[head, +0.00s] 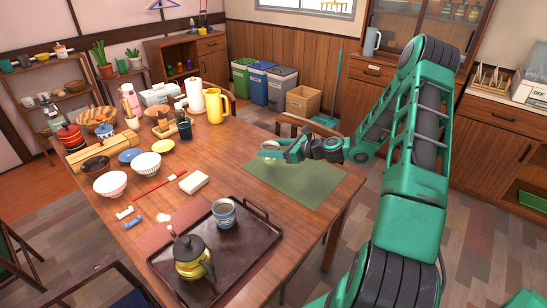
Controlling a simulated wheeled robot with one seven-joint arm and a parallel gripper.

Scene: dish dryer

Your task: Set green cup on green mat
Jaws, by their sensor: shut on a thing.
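The green mat (305,187) lies flat on the right part of the wooden table, its surface bare. My gripper (271,151) is over the far left edge of the mat, reaching in from the right. It is shut on a small pale green cup (268,155), mostly hidden by the fingers. I cannot tell whether the cup touches the mat or hangs just above it.
A dark tray (262,245) with a blue cup (223,213) and a yellow-black teapot (191,258) stands in front of the mat. A yellow pitcher (215,105) stands behind.

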